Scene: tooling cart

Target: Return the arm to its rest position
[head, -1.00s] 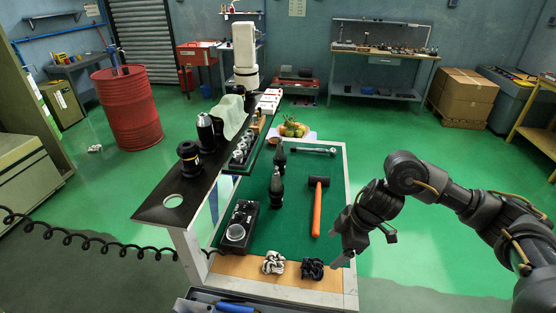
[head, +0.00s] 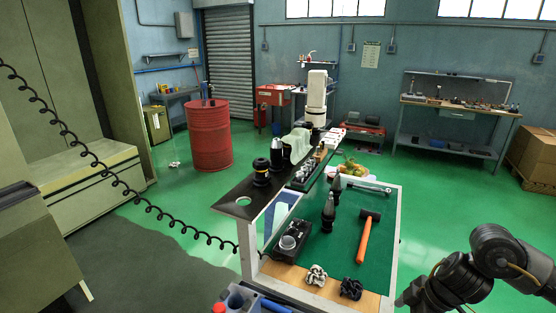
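My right arm (head: 470,268) comes in from the lower right, beside the right edge of the cart. Its gripper (head: 408,299) is largely cut off by the bottom edge, so its opening is not clear. I see nothing held in the part that shows. My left arm and gripper are out of view. The tooling cart (head: 391,235) has a green mat with a hammer (head: 368,232) with an orange handle, a ratchet (head: 368,187) and two dark tapered tool holders (head: 328,212) on it.
A white knot-shaped piece (head: 317,275) and a black one (head: 351,288) lie on the cart's wooden front strip. A raised black shelf (head: 232,196) runs along its left side. A coiled black cable (head: 128,184) hangs at left. Green floor is open right of the cart.

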